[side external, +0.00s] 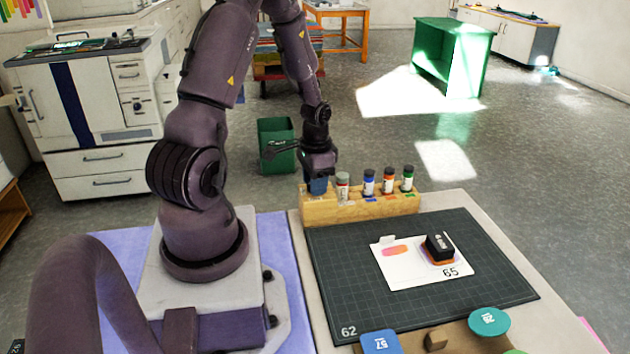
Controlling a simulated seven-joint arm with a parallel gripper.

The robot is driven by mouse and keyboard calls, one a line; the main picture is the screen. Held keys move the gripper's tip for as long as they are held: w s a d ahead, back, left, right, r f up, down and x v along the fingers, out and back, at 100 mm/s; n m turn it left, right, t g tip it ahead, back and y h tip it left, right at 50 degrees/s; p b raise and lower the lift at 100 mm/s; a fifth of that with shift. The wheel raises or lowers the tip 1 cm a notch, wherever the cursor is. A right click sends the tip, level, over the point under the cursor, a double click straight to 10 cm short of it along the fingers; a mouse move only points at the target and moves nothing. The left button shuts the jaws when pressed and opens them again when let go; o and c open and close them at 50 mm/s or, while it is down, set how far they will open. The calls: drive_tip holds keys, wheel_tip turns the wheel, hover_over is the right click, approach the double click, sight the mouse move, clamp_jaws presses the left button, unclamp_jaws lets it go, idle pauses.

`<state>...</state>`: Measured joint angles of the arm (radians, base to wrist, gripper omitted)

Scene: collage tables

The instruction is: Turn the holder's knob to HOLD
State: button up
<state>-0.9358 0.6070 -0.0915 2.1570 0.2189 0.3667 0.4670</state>
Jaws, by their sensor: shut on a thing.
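My gripper (318,178) points down over the left end of a wooden holder (372,208). It is shut on a small blue item (317,188), seen at the holder's top left; I cannot tell whether this item is seated in the holder. A brown knob-like piece (436,341) shows on a brown board (470,344) at the bottom edge, away from my gripper. I can read no HOLD mark.
A dark cutting mat (345,290) bears a white card (400,275) with a black block (438,247) on it. A blue tag (380,342) and a teal disc (489,321) lie near the front. The mat's left part is clear.

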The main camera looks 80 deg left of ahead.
drive_tip(key=shift+m, duration=0.3)
drive_tip(key=o, duration=0.9)
drive_tip(key=r, duration=1.3)
drive_tip(key=shift+d, duration=0.2)
